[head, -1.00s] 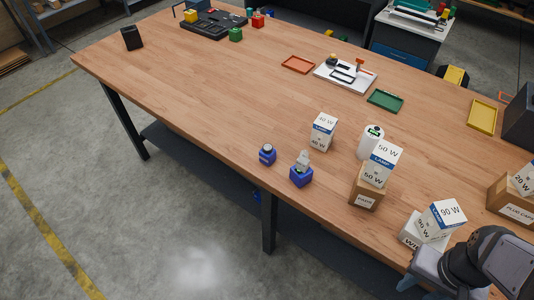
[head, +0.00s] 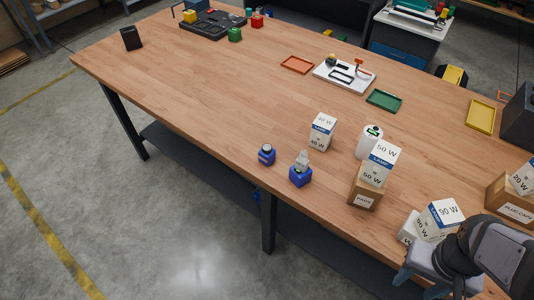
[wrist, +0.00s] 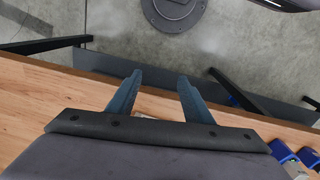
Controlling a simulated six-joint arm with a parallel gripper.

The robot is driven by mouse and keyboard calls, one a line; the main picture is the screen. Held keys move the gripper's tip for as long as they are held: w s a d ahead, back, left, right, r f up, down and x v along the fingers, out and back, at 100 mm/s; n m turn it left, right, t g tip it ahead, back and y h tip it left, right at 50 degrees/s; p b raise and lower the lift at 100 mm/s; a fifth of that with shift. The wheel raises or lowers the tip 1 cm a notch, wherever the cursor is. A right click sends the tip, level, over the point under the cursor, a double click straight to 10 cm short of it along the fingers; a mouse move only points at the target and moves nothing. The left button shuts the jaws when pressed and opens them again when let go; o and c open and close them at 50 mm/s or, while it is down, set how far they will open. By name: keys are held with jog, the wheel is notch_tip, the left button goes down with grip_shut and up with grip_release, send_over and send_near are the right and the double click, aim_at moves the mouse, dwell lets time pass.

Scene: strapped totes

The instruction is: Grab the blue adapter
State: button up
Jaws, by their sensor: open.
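Two small blue items stand near the table's front edge in the head view. One is a blue block with a round dark-and-pale top (head: 266,154); the other is a blue block with a pale grey stepped piece on top (head: 300,175). I cannot tell which one is the adapter. Blue blocks also show, cut off, at the lower right of the wrist view (wrist: 281,151). My gripper (wrist: 158,77) is open and empty, its fingers apart over the table's edge. In the head view my gripper (head: 416,285) is at the lower right, well to the right of both blue items.
A white lamp box (head: 322,131), a white roll (head: 370,142) and a lamp box (head: 381,163) on a brown carton (head: 364,191) stand near the blue items. A 90 W box (head: 440,217) stands close to my arm. The table's left middle is clear.

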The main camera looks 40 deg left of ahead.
jog(key=w+a+r+n+t+h+p, duration=0.1)
jog(key=w+a+r+n+t+p, duration=0.15)
jog(key=w+a+n, duration=0.4)
jog(key=w+a+r+n+t+h+p, duration=0.1)
jog(key=w+a+r+n+t+p, duration=0.2)
jog(key=a+n, duration=0.65)
jog(key=s+a+r+n+t+y, duration=0.2)
jog(key=s+a+n, duration=0.1)
jog(key=a, duration=0.7)
jog(key=s+a+r+n+t+y+b, duration=0.1)
jog(key=s+a+r+n+t+y, duration=0.15)
jog(key=a, duration=0.75)
jog(key=s+a+r+n+t+y, duration=0.15)
jog(key=a+n, duration=0.25)
jog(key=a, duration=0.6)
jog(key=n+t+b, duration=0.6)
jog(key=n+b, duration=0.6)
jog(key=b, duration=0.9)
send_near(267, 154)
jog(key=w+a+r, duration=0.1)
jog(key=w+a, duration=0.1)
jog(key=w, duration=0.1)
jog(key=shift+d+r, duration=0.2)
jog(key=shift+d, duration=0.15)
jog(key=shift+w, duration=0.15)
